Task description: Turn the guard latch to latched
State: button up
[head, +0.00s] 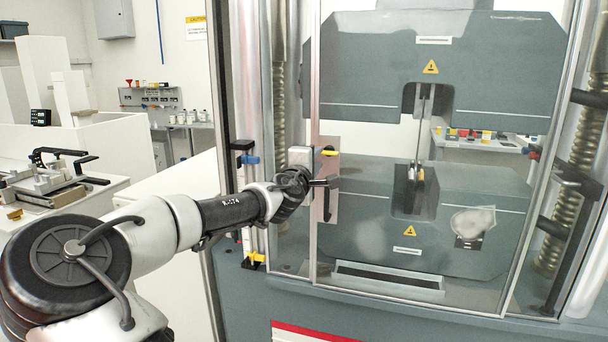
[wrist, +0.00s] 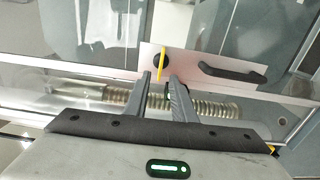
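The guard latch is a small yellow lever on a dark round knob. In the head view the lever (head: 330,153) lies about level on a pale plate beside the door's edge. In the wrist view the yellow lever (wrist: 162,65) stands upright in the picture, its near end between the fingertips. My gripper (wrist: 160,76) is open, with one finger on each side of the lever's line. Whether either finger touches it, I cannot tell. In the head view my gripper (head: 325,182) is at the door, just below the lever.
A black door handle (wrist: 233,73) sits beside the latch, on the same plate. The clear guard door (head: 355,235) covers the grey testing machine (head: 480,75). A door post stands close to my wrist. A bench with a vise (head: 48,180) is at the left.

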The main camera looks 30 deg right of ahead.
jog(key=v, duration=1.4)
